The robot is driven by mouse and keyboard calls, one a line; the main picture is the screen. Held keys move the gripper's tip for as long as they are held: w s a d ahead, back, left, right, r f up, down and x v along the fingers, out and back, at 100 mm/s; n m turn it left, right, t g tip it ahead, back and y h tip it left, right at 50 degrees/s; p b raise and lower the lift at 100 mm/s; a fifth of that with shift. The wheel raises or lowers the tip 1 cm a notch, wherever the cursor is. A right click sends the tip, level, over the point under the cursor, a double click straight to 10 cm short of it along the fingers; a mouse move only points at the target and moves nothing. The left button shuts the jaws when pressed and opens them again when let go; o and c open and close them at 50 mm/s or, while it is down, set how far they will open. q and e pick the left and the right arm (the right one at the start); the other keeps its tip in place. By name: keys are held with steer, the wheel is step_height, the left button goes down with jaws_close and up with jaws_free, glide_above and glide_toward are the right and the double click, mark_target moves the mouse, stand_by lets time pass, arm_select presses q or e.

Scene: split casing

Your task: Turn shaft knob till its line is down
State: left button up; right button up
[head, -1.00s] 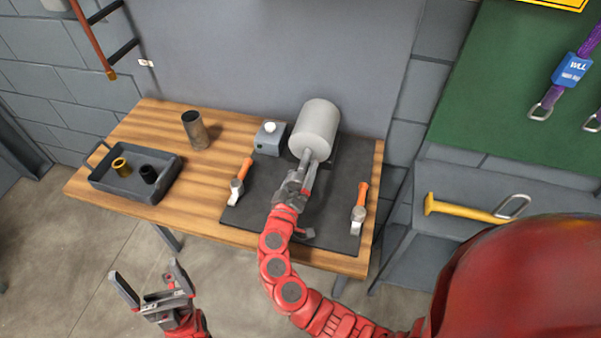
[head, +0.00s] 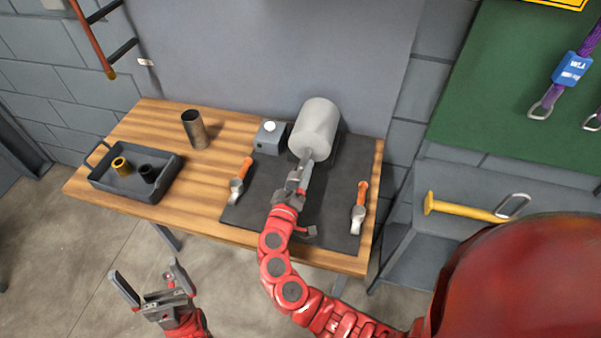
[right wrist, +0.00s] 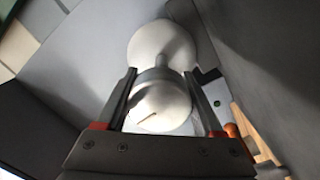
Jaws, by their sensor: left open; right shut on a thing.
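The casing (head: 315,128) is a light grey cylinder at the back of the dark mat, also behind the knob in the right wrist view (right wrist: 150,42). The shaft knob (right wrist: 160,103) is a pale round end piece in front of it, with a thin dark line on its face. The line lies slanted in the right wrist view, whose picture is tilted. My right gripper (head: 305,168) is shut on the knob, one finger on each side. In the head view the gripper mostly hides the knob. My left gripper (head: 150,283) is open and empty, in front of the table.
A dark mat (head: 330,215) lies on the wooden table (head: 225,135). A grey box with a white button (head: 270,137), a cup (head: 195,130) and a tray (head: 125,192) stand further left.

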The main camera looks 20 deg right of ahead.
steer(key=n, duration=0.4)
steer(key=shift+a, duration=0.1)
steer(key=n+p, duration=0.1)
steer(key=n, duration=0.4)
steer(key=shift+p, duration=0.3)
steer(key=n+p, duration=0.2)
steer(key=n, duration=0.3)
steer(key=shift+n+t, duration=0.3)
steer(key=n+p, duration=0.3)
steer(key=n, duration=0.1)
steer(key=shift+r+n+y, duration=0.1)
steer(key=shift+n+y, duration=0.2)
steer(key=shift+n, duration=0.1)
steer(key=n+p, duration=0.4)
steer(key=n, duration=0.1)
steer(key=shift+n, duration=0.3)
steer(key=n+p, duration=0.5)
steer(key=shift+r+n, duration=0.1)
steer(key=shift+n, duration=0.2)
steer(key=shift+n+p, duration=1.15)
steer(key=shift+n, duration=0.05)
steer(key=shift+f+n+p, duration=0.2)
steer(key=shift+n+p, duration=0.4)
steer(key=shift+n, duration=0.4)
